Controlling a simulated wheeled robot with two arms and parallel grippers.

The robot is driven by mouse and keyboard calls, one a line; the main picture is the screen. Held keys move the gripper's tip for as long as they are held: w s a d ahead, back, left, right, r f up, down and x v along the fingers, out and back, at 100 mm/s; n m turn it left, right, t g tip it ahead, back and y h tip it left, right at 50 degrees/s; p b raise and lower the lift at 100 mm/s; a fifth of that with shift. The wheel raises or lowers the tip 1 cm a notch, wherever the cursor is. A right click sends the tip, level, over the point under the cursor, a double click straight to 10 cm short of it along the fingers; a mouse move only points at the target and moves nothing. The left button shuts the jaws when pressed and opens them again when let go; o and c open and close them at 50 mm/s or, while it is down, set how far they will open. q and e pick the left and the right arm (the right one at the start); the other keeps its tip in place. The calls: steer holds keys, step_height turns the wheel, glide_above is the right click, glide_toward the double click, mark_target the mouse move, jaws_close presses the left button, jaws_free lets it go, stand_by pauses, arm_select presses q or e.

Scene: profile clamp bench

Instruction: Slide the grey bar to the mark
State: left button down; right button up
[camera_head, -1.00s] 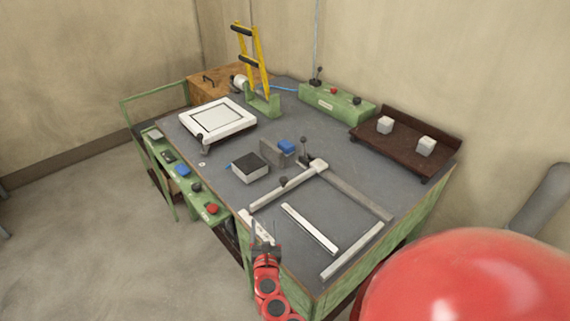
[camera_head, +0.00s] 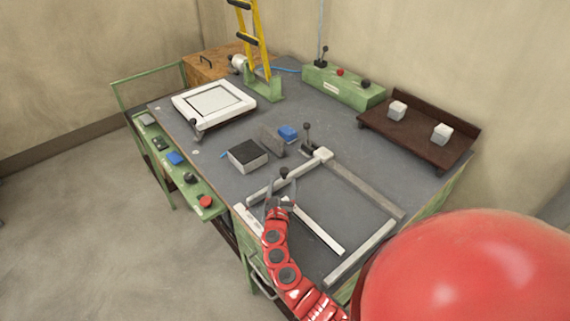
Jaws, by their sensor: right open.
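The grey bar (camera_head: 365,188) lies on the bench, running from a pale corner block (camera_head: 322,155) down to the right. A pale rail (camera_head: 262,188) meets the same block from the left. A knob with a black ball (camera_head: 284,173) stands by this rail. My right gripper (camera_head: 281,188) is open, with its fingers just below the black knob in the picture; I cannot tell whether they touch it. It is apart from the grey bar. I cannot make out the mark for certain. My left gripper is not in view.
A white strip (camera_head: 320,230) and another pale bar (camera_head: 360,252) lie at the front. A lever (camera_head: 307,138) stands behind the corner block. A brown tray (camera_head: 418,137) stands at back right.

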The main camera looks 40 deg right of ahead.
mark_target(285, 168)
steer(key=b+x, duration=0.1)
steer(key=x, duration=0.8)
steer(key=shift+f, duration=0.1)
jaws_close()
stand_by(1.2)
